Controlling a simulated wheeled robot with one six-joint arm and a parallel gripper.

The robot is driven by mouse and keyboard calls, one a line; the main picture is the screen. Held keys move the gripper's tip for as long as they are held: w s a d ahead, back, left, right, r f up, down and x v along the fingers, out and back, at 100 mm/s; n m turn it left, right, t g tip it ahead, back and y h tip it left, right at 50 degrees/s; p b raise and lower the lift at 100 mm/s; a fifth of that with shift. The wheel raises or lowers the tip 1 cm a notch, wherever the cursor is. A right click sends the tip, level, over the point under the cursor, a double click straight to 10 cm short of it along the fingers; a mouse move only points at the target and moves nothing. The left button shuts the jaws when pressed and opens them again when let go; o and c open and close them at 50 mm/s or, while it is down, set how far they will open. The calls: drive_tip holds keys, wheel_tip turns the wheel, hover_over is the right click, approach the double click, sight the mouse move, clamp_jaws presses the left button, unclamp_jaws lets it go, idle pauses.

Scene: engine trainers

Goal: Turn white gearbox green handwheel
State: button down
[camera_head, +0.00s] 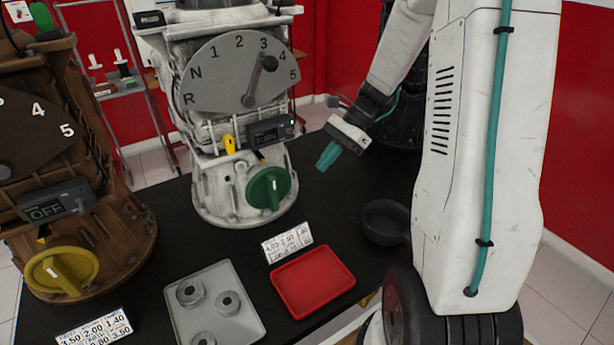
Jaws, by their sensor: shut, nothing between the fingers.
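The white gearbox (213,187) stands on the black table, left of centre.
A brown gearbox (95,190) with a yellow handwheel (60,272) stands at left. A grey tray (243,308) with round parts, a red tray (313,282), a dark bowl (386,222) and number cards (287,242) lie in front. A shelf rack (126,78) stands behind.

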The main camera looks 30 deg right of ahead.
sight(272, 192)
drive_tip(key=a+r+x, duration=0.2)
drive_tip(key=x, duration=1)
